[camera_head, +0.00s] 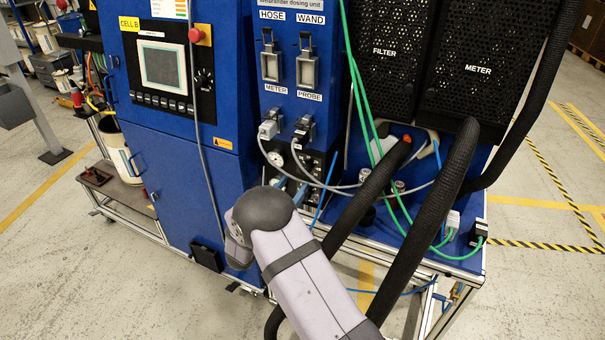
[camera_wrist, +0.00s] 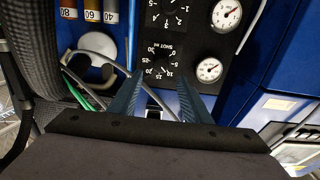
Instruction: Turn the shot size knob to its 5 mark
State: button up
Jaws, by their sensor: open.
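In the wrist view, a black panel carries two dark knobs ringed by white numbers. The lower knob (camera_wrist: 162,68), beside the small "SHOT" lettering, appears to be the shot size knob. Its numbers seem to run in steps of five, but its pointer position is too small to read. My gripper (camera_wrist: 160,79) is open, with one blue finger on each side of the lower part of this dial. Nothing is between the fingers, and I cannot tell how far they are from the panel.
Two white gauges (camera_wrist: 227,15) (camera_wrist: 210,70) sit right of the knobs in the wrist view. A second numbered knob (camera_wrist: 167,21) is above. A dark hose (camera_wrist: 30,40) and cables pass on the left. In the head view, thick black hoses (camera_head: 445,185) hang right of my arm.

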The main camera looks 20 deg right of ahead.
aim_at(304, 171)
jog(key=shift+p+x, duration=1.25)
jog(key=shift+x, duration=2.45)
jog(key=shift+f, duration=0.15)
jog(key=c, duration=1)
